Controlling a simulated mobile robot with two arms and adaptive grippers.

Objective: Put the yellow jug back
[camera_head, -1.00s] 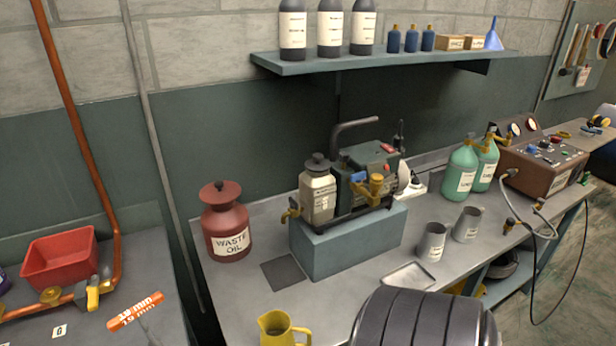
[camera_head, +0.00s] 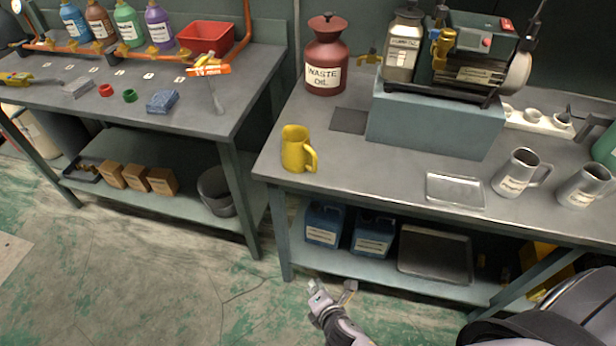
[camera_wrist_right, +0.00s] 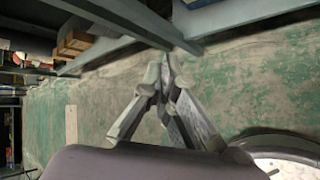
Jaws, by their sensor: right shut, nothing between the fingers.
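The yellow jug (camera_head: 294,152) stands upright near the front left corner of the grey workbench (camera_head: 390,165), its handle toward the right. Nothing touches it. My right gripper (camera_head: 328,292) is low over the floor in front of the bench, well below the jug and apart from it. The right wrist view shows the right gripper (camera_wrist_right: 166,68) with its fingers together and empty; the jug is not seen there. My left gripper is in neither view.
A dark square plate (camera_head: 349,120) lies behind the jug. The red waste oil can (camera_head: 326,62) and a pump on a blue block (camera_head: 435,122) stand farther back. A metal tray (camera_head: 455,191) and two grey jugs (camera_head: 520,172) are at right.

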